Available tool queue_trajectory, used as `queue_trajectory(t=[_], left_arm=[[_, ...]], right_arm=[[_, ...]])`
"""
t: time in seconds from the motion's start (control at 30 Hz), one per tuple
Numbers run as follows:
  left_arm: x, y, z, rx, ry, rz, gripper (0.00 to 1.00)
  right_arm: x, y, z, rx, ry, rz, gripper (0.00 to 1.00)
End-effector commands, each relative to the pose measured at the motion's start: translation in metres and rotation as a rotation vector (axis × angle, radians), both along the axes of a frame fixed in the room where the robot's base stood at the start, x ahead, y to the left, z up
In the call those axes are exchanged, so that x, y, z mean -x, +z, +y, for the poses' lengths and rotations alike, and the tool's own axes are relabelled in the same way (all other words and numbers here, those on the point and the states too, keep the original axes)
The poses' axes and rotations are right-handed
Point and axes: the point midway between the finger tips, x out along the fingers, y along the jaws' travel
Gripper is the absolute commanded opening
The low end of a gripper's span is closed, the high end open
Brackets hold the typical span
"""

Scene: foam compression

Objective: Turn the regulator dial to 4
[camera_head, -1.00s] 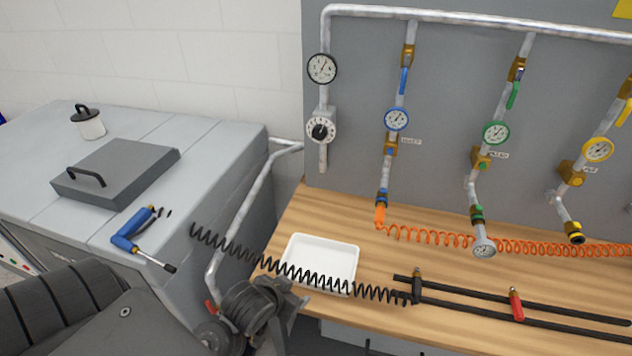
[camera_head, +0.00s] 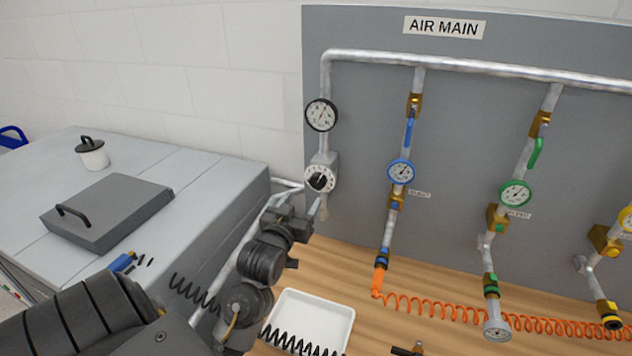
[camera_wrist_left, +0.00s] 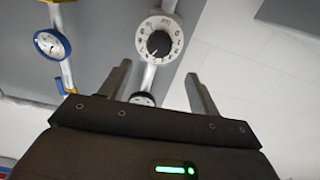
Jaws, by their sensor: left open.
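The regulator dial is a white numbered disc (camera_head: 320,180) with a black knob, on the pipe at the left end of the grey panel. It also shows large in the left wrist view (camera_wrist_left: 160,40), where the picture is roughly upside down. Its numbers are too small to read surely. A black-rimmed gauge (camera_head: 321,115) sits above it. My left gripper (camera_head: 305,207) is just below and in front of the dial. In the left wrist view its two fingers (camera_wrist_left: 158,80) stand apart with nothing held between them, and the dial lies beyond them, apparently untouched. My right gripper is not in view.
A blue-rimmed gauge (camera_head: 401,172) and a green-rimmed gauge (camera_head: 515,194) are on pipes to the right. An orange coiled hose (camera_head: 450,315) runs along the wooden bench (camera_head: 350,262). A white tray (camera_head: 350,322) is below my arm. A grey cabinet (camera_head: 200,185) stands left.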

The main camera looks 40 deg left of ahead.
Motion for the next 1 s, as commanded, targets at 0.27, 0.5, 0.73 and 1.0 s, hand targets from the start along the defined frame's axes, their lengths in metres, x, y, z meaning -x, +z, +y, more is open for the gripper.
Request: queue_trajectory(t=[0.27,0.5,0.73,1.0], left_arm=[[-0.052,0.004,0.016,0.000,-0.003,0.003,0.62],[-0.079,0.002,0.024,0.000,-0.005,0.003,0.62],[-0.084,0.000,0.026,0.000,-0.006,0.003,0.62],[-0.084,0.000,0.026,0.000,-0.006,0.002,0.46]], right_arm=[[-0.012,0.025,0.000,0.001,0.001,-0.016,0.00],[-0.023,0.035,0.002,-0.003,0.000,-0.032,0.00],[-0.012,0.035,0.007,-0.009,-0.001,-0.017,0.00],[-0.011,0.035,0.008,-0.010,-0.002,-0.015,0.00]])
